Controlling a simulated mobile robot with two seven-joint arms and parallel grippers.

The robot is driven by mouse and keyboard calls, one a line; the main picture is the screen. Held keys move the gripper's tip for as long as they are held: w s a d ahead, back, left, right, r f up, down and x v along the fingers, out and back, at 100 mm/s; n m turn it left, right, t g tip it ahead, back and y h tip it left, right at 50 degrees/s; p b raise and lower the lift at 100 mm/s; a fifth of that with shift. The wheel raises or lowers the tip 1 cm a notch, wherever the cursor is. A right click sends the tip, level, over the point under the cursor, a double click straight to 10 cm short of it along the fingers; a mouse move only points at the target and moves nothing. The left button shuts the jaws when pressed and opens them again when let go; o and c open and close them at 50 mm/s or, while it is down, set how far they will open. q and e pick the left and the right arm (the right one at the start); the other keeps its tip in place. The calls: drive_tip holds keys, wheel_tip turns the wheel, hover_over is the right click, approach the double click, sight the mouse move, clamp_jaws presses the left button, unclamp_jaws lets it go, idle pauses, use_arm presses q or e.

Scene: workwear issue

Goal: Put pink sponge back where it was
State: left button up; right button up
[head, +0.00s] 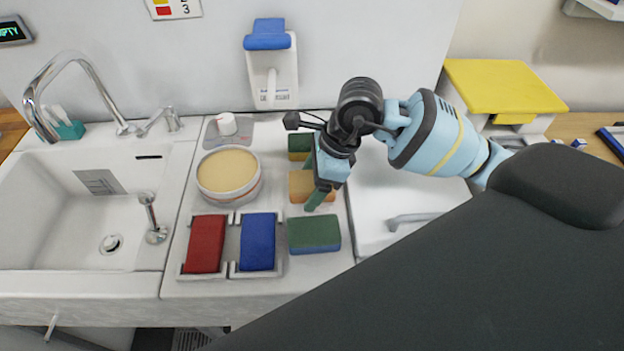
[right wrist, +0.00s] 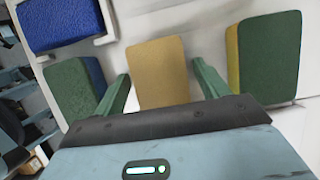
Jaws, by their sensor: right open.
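No sponge in view looks pink. A tan-orange sponge (head: 300,187) lies on the white counter in a column between two green sponges. My right gripper (head: 316,182) is above it, open, pointing down. In the right wrist view, the tan sponge (right wrist: 160,72) lies between the two green fingers with a gap on either side. The front green sponge (head: 314,234) lies nearest the counter's front edge. The back green sponge (head: 300,146) is partly hidden by my gripper. My left gripper is not in view.
A red sponge (head: 205,243) and a blue sponge (head: 257,241) sit in white holders left of the front green sponge. A round tub (head: 229,190) stands behind them. A sink (head: 60,210) is at the left. A raised white panel with a handle (head: 408,218) is at the right.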

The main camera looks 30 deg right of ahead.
drive_tip(key=v, duration=1.2)
drive_tip(key=shift+r, duration=0.15)
idle(1.1)
